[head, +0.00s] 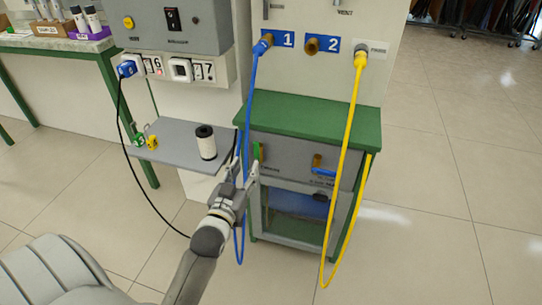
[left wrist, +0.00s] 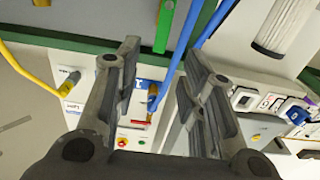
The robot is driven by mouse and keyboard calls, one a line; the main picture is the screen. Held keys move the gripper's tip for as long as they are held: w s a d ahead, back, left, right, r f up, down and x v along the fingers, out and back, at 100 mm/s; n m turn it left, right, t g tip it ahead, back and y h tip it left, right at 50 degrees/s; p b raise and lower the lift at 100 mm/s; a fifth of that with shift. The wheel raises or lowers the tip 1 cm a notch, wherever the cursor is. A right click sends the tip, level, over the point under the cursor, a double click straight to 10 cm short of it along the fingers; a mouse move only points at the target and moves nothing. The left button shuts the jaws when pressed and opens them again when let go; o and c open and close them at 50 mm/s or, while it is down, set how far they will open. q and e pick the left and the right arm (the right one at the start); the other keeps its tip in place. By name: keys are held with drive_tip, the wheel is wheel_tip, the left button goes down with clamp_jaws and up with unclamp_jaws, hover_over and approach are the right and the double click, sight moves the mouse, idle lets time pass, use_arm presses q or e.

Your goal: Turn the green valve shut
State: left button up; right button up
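The green valve (head: 257,152) is on the left of the grey front of the green-topped cabinet (head: 310,118). Its handle stands roughly upright in the head view, with a brass part beside it. In the left wrist view a green handle (left wrist: 165,25) shows at the top, beyond the fingertips. My left gripper (head: 245,166) is just in front of the cabinet, close below and left of the green valve. Its fingers are apart with nothing between them in the left wrist view (left wrist: 160,70). I cannot tell whether a finger touches the handle. My right gripper is out of view.
A blue hose (head: 250,85) hangs close beside my left gripper. A blue-handled valve (head: 322,170) is to the right, near a yellow hose (head: 346,150). A grey shelf (head: 175,148) on the left holds a white cylinder (head: 206,142). The floor at right is clear.

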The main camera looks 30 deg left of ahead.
sight(256, 148)
use_arm(q)
drive_tip(key=b+x, duration=0.1)
drive_tip(key=x, duration=0.8)
drive_tip(key=shift+f, duration=0.1)
drive_tip(key=shift+x, duration=0.75)
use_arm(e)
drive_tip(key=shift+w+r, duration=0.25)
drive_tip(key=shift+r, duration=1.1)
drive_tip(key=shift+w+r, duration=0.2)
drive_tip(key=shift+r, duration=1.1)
use_arm(q)
clamp_jaws()
